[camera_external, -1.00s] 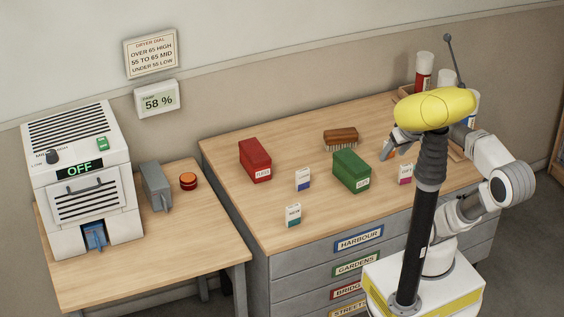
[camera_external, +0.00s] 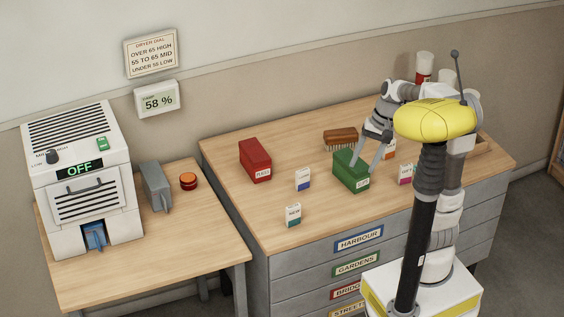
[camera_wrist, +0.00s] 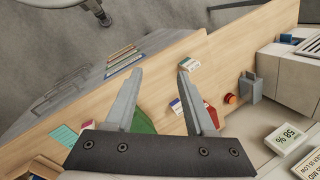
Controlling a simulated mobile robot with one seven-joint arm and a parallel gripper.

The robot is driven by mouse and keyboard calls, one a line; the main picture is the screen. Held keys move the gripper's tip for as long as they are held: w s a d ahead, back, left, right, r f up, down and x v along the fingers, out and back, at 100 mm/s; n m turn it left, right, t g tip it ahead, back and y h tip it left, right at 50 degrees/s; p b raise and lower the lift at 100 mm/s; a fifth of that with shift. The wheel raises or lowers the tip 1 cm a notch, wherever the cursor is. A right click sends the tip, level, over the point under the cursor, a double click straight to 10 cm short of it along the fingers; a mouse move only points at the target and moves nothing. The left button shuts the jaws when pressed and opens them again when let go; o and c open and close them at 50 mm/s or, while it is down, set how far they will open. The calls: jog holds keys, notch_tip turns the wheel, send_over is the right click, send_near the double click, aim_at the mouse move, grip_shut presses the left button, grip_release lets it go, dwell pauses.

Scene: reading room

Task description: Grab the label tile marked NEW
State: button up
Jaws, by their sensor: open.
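Several small white label tiles stand on the wooden cabinet top. The front one, with a teal base (camera_external: 293,215), has small print that seems to read NEW; it shows in the wrist view too (camera_wrist: 189,64). A blue-based tile (camera_external: 302,180) stands behind it, a pink-based one (camera_external: 405,174) and an orange-marked one (camera_external: 389,151) to the right. Print on these is too small to read. My gripper (camera_external: 364,164) is open and empty, over or beside the green box (camera_external: 346,173), apart from the teal-based tile. In the wrist view my gripper (camera_wrist: 159,74) points across the top.
A red box (camera_external: 255,160) and a brown brush (camera_external: 340,138) stand on the same top. A side table at left holds the white dryer (camera_external: 82,170), a grey box (camera_external: 156,186) and a red button (camera_external: 188,181).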

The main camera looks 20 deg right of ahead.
jog(key=w+a+f+m+g+y+b, duration=0.2)
jog(key=w+f+m+y, duration=0.25)
jog(key=w+f, duration=0.4)
jog(key=m+y+b, duration=0.2)
jog(key=m+y, duration=0.3)
jog(key=m, duration=0.2)
send_near(287, 216)
jog(key=x, duration=0.2)
jog(key=b+x, duration=0.1)
jog(key=x, duration=0.1)
jog(key=shift+a+f, duration=0.15)
jog(key=shift+f, duration=0.25)
jog(key=shift+r+b+x, duration=0.2)
jog(key=shift+b+x, duration=0.3)
jog(key=shift+x, duration=2.55)
jog(key=shift+w, duration=0.1)
grip_shut()
